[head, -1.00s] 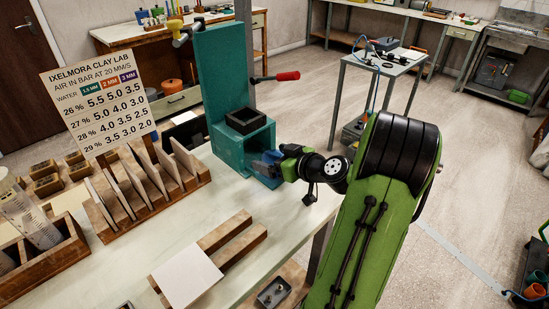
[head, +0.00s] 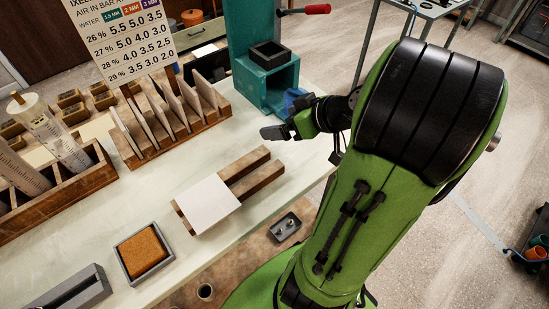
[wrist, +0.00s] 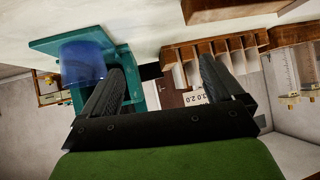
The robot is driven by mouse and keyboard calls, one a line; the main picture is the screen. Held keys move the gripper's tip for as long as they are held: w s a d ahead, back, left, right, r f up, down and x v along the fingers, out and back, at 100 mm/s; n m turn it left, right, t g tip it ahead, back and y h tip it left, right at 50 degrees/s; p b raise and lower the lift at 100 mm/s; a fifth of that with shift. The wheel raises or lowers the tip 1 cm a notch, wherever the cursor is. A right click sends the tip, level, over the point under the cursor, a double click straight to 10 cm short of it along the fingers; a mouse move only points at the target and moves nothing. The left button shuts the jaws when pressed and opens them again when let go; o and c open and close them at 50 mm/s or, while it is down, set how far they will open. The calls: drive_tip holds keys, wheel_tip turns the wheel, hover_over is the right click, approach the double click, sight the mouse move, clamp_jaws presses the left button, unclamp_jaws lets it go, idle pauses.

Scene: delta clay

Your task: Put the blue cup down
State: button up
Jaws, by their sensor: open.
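The blue cup (head: 293,98) is at the lower opening of the teal stand (head: 262,85), partly hidden behind my gripper and wrist in the head view. In the wrist view, which is turned over, the blue cup (wrist: 83,62) rests on the stand's teal base plate (wrist: 45,45). My gripper (head: 272,132) is open and empty, over the bench in front of the stand. In the wrist view, the fingers (wrist: 160,68) are wide apart, and the cup is outside them, beyond the left finger.
A wooden rack of upright tiles (head: 170,120) stands left of the stand. A white card (head: 208,204) lies on wooden bars nearer me. A grey tray with a brown sponge-like block (head: 143,252) is at the front. The bench between card and stand is clear.

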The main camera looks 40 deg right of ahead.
drive_tip(key=a+g, duration=0.1)
drive_tip(key=a, duration=0.2)
drive_tip(key=s+a+g, duration=0.1)
drive_tip(key=a, duration=0.2)
drive_tip(key=a+g, duration=0.1)
drive_tip(key=a, duration=0.3)
drive_tip(key=shift+s+r+n, duration=0.1)
drive_tip(key=shift+s+n, duration=0.2)
drive_tip(key=shift+n, duration=0.1)
drive_tip(key=shift+g+h, duration=0.6)
drive_tip(key=s+a, duration=0.2)
drive_tip(key=a, duration=0.1)
drive_tip(key=shift+s+a+r, duration=0.25)
drive_tip(key=shift+s+r, duration=0.1)
drive_tip(key=s+a+r+m+h, duration=0.1)
drive_tip(key=s+a+r+m, duration=0.1)
drive_tip(key=s, duration=0.6)
drive_tip(key=shift+s+a+m+h, duration=0.15)
drive_tip(key=shift+a+m+h, duration=0.15)
drive_tip(key=shift+m, duration=0.1)
drive_tip(key=shift+r, duration=0.1)
